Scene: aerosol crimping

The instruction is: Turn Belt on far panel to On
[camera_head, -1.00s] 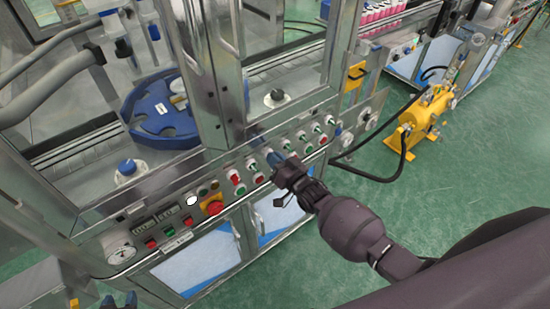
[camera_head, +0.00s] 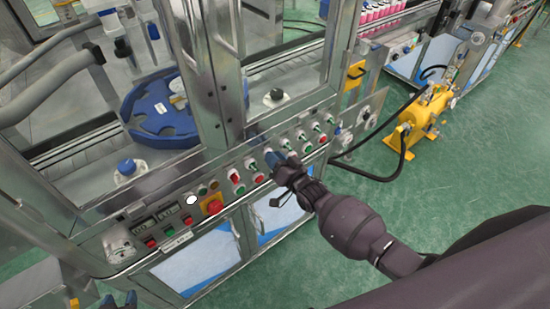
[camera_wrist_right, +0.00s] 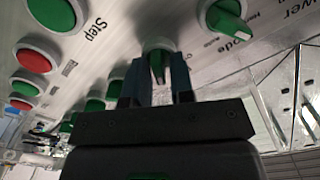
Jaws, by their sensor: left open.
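The control panel (camera_head: 225,190) runs along the front of the machine, with a row of buttons and green-and-white selector knobs. My right gripper (camera_head: 271,158) is at this row, its blue fingertips pointing at the panel. In the right wrist view its two blue fingers (camera_wrist_right: 160,80) stand apart, one on each side of a green-and-white knob (camera_wrist_right: 157,60). I cannot tell whether they touch it. This knob's label is hidden; "Step", "Mode" and "Power" show nearby. No readable "Belt" label shows. My left gripper (camera_head: 118,301) is open and empty at the bottom edge, low and left.
A red emergency button (camera_head: 214,207) on a yellow plate sits left of my right gripper. More selector knobs (camera_head: 315,127) lie to its right. A metal frame post (camera_head: 205,80) rises behind the panel. A yellow tank unit (camera_head: 422,118) with black hoses stands on the floor at right.

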